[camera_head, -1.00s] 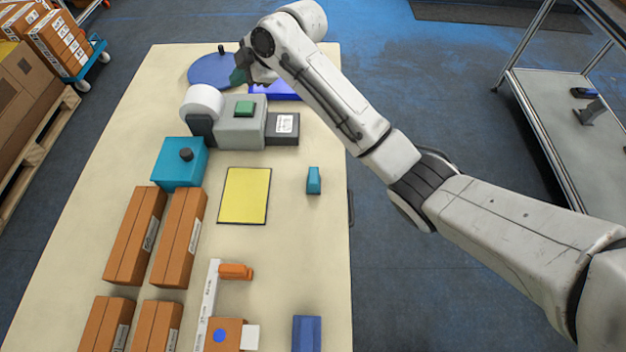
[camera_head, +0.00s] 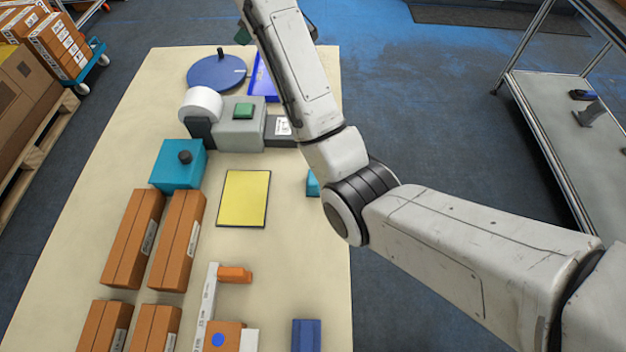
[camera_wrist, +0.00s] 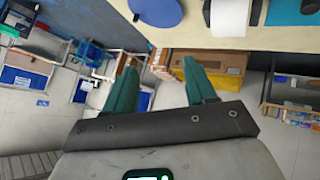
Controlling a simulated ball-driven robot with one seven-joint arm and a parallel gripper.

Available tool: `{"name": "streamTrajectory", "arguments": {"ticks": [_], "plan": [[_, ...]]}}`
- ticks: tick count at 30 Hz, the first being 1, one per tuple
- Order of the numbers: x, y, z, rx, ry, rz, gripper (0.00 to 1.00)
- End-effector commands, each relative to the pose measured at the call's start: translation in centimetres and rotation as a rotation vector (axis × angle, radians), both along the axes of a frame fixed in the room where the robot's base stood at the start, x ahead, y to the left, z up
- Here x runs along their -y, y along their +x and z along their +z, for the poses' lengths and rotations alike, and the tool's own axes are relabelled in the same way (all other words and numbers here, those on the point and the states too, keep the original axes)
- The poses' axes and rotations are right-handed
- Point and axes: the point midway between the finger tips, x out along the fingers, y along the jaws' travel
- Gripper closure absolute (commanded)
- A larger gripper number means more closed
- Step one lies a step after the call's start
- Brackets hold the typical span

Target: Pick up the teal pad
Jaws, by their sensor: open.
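Two teal things are on the table in the head view. One is a squarish teal block with a black knob on top (camera_head: 178,165), left of the yellow pad; part of it shows at the top right of the wrist view (camera_wrist: 287,12). The other is a small teal piece (camera_head: 312,184), right of the yellow pad and partly hidden by my arm. I cannot tell which is the teal pad. My gripper (camera_wrist: 160,68) is open and empty, its green fingers apart, near the table's far edge and away from both. It is mostly hidden in the head view.
A blue disc (camera_head: 216,74), blue tray (camera_head: 261,82), white roll (camera_head: 200,103) and grey machine (camera_head: 240,133) occupy the far end. The yellow pad (camera_head: 244,199) lies mid-table. Brown boxes (camera_head: 133,238) stand at left. Bare tabletop surrounds the yellow pad.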

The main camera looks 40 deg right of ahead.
Motion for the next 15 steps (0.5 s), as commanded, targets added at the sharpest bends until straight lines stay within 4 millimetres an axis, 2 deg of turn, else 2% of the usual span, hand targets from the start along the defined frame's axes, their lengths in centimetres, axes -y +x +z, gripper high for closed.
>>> {"name": "streamTrajectory", "arguments": {"ticks": [3, 7, 11, 15], "plan": [[0.9, -1.9, -0.2, -0.063, 0.102, -0.193, 0.45], [1.9, -4.9, -1.9, -0.167, 0.215, -0.42, 0.45], [2.0, -9.1, -5.2, -0.308, 0.32, -0.654, 0.45], [1.1, -14.4, -9.2, -0.485, 0.401, -0.905, 0.45]]}}
